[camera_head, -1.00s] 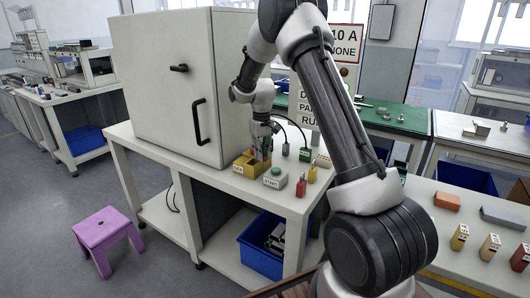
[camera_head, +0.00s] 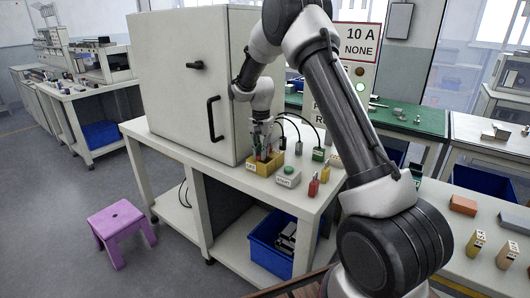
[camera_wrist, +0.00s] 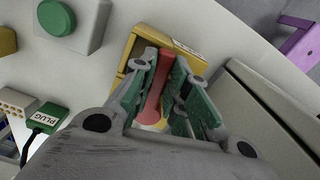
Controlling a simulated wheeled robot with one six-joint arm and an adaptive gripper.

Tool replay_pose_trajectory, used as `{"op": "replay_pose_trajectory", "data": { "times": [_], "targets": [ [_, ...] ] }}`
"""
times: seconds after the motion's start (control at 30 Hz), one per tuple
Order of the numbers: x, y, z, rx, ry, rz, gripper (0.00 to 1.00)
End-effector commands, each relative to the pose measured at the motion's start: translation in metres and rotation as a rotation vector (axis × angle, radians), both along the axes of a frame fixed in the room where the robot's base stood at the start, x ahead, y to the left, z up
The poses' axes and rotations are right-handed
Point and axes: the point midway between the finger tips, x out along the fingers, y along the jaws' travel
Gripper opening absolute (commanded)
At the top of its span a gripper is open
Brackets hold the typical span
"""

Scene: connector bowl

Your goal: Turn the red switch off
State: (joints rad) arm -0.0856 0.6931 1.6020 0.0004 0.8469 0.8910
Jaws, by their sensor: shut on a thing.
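The red switch (camera_wrist: 157,88) is a long red lever rising from a yellow box (camera_wrist: 133,45), which shows in the wrist view. In the head view the yellow box (camera_head: 262,169) sits on the white bench beside the large grey cabinet, and the lever is mostly hidden by my gripper. My gripper (camera_head: 263,155) is down at the top of the box. In the wrist view its green-padded fingers (camera_wrist: 166,95) lie on either side of the red lever and are shut on it. The label on the box is too small to read surely.
A grey box with a green button (camera_head: 289,170) stands right of the yellow box. Red and yellow connectors (camera_head: 314,183) and a green plug (camera_wrist: 45,117) with a black cable are near. The cabinet (camera_head: 190,85) stands close on the left. A purple stool (camera_head: 121,230) is on the floor.

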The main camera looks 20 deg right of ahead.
Motion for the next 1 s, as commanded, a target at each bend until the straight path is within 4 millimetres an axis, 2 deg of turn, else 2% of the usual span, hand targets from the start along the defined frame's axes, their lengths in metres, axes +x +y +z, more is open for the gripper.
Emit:
{"op": "replay_pose_trajectory", "data": {
  "times": [0.4,0.93,0.97,1.0],
  "targets": [
    [0.0090,0.0065,0.0009,0.000,-0.003,-0.174,0.00],
    [0.0102,0.0071,0.0010,0.001,-0.004,-0.197,0.00],
    [0.0103,0.0071,0.0010,0.001,-0.004,-0.197,0.20],
    [0.0103,0.0071,0.0010,0.001,-0.004,-0.197,0.27]
  ]
}}
